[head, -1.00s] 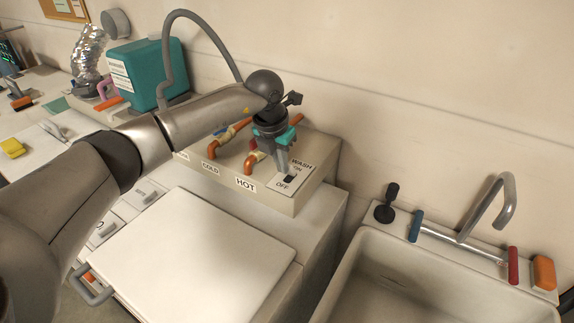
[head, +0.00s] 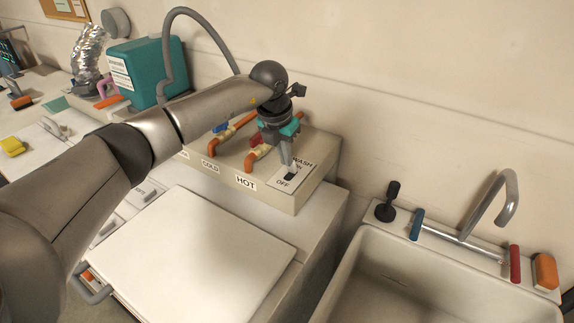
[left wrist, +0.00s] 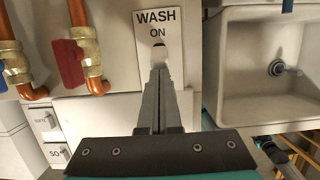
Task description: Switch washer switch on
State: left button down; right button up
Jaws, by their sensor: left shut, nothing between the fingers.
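The washer switch plate (head: 297,178) is a white label marked WASH, ON and OFF on top of the beige box. In the left wrist view the plate (left wrist: 147,20) shows WASH and ON, while its lower part is hidden behind my fingers. My left gripper (head: 291,168) is shut and empty, pointing down at the plate. Its fingertips are at the switch (left wrist: 159,50), just below the word ON in the left wrist view. The switch is small and partly covered, so I cannot tell its position or whether the fingertips touch it. My right gripper is not in view.
Copper pipes with valves marked COLD and HOT (head: 246,183) rise beside the plate. A white lid (head: 185,255) lies in front of the box. A sink (head: 400,290) with a faucet (head: 508,200) is at the right. A teal container (head: 145,72) stands behind my arm.

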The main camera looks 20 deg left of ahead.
pick_arm(q)
jog(key=shift+w+d+f, duration=0.1)
jog(key=shift+w+f, duration=0.05)
jog(key=shift+f, duration=0.15)
jog(key=shift+s+p, duration=0.3)
jog(key=shift+s, duration=0.25)
jog(key=shift+w+r+p, duration=0.2)
jog(key=shift+r+p, duration=0.3)
jog(key=shift+r, duration=0.1)
notch_tip(320, 180, up, 6)
jog(key=p, duration=0.4)
jog(key=shift+s+f, duration=0.1)
